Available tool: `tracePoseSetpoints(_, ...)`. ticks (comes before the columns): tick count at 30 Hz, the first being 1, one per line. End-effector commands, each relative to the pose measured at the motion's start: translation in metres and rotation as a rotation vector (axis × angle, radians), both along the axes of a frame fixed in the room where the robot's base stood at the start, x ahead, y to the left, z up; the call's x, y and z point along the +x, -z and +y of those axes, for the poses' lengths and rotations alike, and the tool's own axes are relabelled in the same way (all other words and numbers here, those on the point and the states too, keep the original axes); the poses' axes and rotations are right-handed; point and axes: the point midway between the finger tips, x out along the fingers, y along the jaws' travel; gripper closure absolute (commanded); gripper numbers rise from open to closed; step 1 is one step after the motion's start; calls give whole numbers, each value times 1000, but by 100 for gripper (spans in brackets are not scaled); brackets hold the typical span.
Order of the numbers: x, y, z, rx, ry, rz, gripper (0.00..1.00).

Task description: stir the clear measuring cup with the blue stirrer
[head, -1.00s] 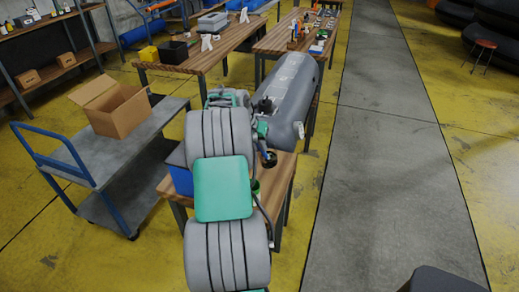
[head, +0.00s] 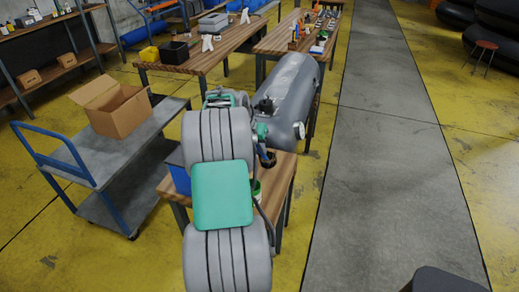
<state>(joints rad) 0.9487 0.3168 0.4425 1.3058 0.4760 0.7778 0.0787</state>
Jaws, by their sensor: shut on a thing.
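My arm, with grey ribbed links and a green pad, fills the middle of the head view and covers much of the small wooden table (head: 284,180). My gripper cannot be made out behind it. A small blue piece (head: 263,155) shows beside the arm at a dark round container (head: 270,160). I cannot tell whether the blue piece is the stirrer, or whether it is inside the container. A green and white container (head: 256,190) shows partly at the arm's right edge. The clear measuring cup cannot be made out.
A large grey tube (head: 292,85) lies just beyond the small table. A grey cart (head: 120,165) with an open cardboard box (head: 118,108) stands at the left. Long wooden tables (head: 185,62) with tools stand behind.

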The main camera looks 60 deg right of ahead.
Motion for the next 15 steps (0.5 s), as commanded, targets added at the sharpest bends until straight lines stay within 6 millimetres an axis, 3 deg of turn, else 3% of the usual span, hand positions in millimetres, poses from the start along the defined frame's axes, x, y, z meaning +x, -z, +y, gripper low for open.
tracePoseSetpoints(15, 7, -49, 18, -1, -1, -1, 100)
